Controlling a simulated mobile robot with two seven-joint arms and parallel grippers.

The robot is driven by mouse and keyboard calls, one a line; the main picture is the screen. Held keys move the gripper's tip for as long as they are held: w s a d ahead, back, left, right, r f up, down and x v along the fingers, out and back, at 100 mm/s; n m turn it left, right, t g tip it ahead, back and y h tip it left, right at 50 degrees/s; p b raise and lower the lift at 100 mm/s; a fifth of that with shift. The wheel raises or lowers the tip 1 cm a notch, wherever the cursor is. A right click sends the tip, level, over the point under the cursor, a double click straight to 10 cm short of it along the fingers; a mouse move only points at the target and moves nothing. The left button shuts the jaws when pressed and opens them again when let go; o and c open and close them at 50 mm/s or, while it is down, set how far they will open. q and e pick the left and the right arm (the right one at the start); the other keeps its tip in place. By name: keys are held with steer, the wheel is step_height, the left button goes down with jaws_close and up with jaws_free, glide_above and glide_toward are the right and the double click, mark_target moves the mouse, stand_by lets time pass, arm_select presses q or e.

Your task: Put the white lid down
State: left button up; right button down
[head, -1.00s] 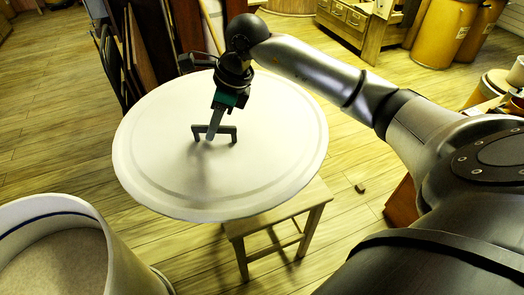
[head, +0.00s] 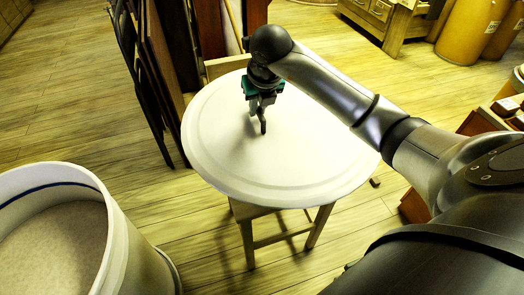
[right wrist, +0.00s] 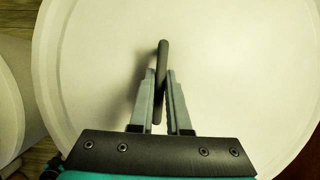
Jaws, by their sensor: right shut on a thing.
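The white lid (head: 315,160) is a wide round disc that looks about level over a wooden stool (head: 247,242). It hides most of the stool's top, and I cannot tell whether the two touch. My right gripper (head: 263,120) comes down from above near the lid's middle. In the right wrist view the gripper (right wrist: 161,82) is shut on the lid's dark bar handle (right wrist: 162,52), with one finger on each side. The lid also fills most of that view (right wrist: 240,70). My left gripper is not in view.
A big white tub (head: 122,245) with pale grainy contents stands at the front left, beside the lid. Dark boards (head: 165,80) lean behind the lid on the left. A small dark block (head: 375,182) lies on the floor. Yellow drums (head: 470,30) stand at the back right.

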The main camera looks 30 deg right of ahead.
step_height(320, 180, down, 15)
steer(key=b, duration=0.5)
steer(key=shift+f, duration=0.1)
steer(key=shift+f+b, duration=0.4)
steer(key=shift+f, duration=0.2)
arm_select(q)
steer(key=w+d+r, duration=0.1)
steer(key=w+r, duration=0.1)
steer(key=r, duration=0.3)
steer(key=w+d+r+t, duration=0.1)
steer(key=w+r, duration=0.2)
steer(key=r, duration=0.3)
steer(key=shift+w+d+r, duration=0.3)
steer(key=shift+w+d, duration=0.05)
arm_select(e)
steer(key=c, duration=0.9)
jaws_free()
